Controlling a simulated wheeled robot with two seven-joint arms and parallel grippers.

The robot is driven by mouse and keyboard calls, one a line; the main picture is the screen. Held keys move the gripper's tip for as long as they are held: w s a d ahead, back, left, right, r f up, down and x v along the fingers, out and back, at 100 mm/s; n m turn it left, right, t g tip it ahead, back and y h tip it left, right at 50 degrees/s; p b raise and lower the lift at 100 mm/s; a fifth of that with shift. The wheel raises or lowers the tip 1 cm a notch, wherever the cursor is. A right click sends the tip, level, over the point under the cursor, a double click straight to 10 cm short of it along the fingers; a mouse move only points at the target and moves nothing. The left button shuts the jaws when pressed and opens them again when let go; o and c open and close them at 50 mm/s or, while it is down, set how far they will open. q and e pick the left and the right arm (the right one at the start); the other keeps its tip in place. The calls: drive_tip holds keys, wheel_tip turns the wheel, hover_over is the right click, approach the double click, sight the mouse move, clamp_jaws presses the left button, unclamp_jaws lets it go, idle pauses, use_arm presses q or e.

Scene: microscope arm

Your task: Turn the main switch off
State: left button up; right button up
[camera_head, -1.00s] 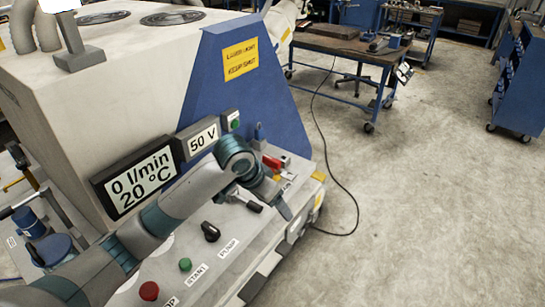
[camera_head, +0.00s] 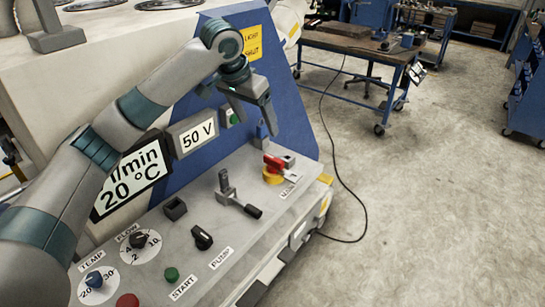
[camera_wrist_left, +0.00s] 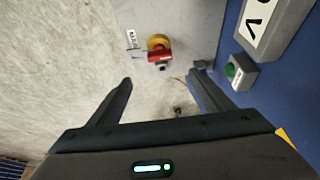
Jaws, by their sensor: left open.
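The main switch (camera_head: 273,170) has a red handle on a round yellow base, at the right end of the grey control panel beside a "MAIN" label. It also shows in the left wrist view (camera_wrist_left: 158,48), beyond and roughly between my fingers, with its red handle lying across the yellow base. My left gripper (camera_head: 252,116) is open and empty. It hangs above the panel, up and to the left of the switch in the head view, clear of it. Its spread fingers also show in the left wrist view (camera_wrist_left: 160,79). My right gripper is not in view.
The panel also carries a black-handled lever (camera_head: 238,200), a black pump knob (camera_head: 203,238) and a green start button (camera_head: 171,274). The "50 V" display (camera_head: 196,135) and blue housing (camera_head: 290,100) rise behind. Open floor lies to the right.

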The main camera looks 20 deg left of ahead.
sight(273, 158)
use_arm(q)
drive_tip(key=p+x, duration=0.4)
drive_tip(key=x, duration=1.3)
drive_tip(key=shift+w+f, duration=0.1)
drive_tip(key=shift+f, duration=0.1)
drive_tip(key=c, duration=1.5)
